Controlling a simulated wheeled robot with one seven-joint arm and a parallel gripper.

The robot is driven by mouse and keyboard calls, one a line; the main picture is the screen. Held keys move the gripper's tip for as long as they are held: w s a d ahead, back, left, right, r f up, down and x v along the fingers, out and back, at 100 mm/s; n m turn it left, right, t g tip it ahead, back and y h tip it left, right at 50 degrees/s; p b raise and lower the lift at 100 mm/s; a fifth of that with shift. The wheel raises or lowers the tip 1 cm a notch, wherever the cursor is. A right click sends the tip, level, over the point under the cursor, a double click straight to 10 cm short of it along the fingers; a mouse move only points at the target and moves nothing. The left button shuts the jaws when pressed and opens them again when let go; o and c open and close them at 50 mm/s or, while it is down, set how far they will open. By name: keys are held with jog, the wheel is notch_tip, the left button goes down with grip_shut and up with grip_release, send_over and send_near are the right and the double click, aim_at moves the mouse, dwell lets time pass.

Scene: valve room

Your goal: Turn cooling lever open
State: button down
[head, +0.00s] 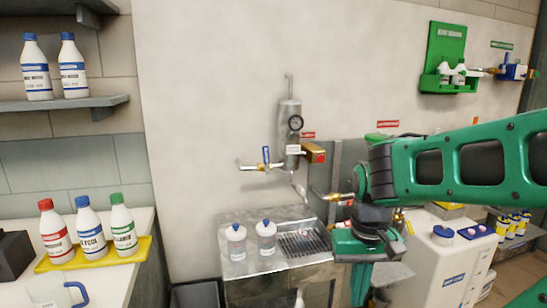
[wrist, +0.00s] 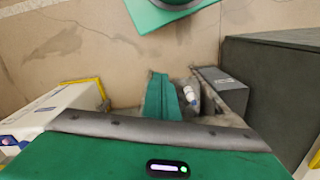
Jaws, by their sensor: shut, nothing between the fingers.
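A small blue lever (head: 266,155) stands upright on a brass-ended pipe at the left of a wall-mounted metal unit with a round gauge (head: 295,123). I cannot read a label that names it as the cooling lever. My gripper (head: 361,284) hangs pointing down at the right of the metal sink, well apart from the lever. In the wrist view my gripper (wrist: 159,82) shows its green fingers together, with nothing between them. The lever does not show in the wrist view.
A metal sink (head: 235,270) with two white bottles stands below the pipe. A brass fitting (head: 335,196) is close to my arm. A white cabinet (head: 440,262) stands right. Bottles on a yellow tray (head: 60,262) sit left. A green wall rack (head: 447,45) hangs upper right.

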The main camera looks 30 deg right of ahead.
jog(key=m+t, duration=1.1)
jog(key=t, duration=0.7)
send_near(267, 160)
jog(key=s+d+r, duration=0.3)
jog(key=d, duration=0.3)
jog(key=w+a, duration=0.3)
jog(key=w, duration=0.7)
jog(key=shift+a+f+h, duration=0.35)
jog(key=shift+a+h, duration=0.05)
jog(key=shift+w+d, duration=0.1)
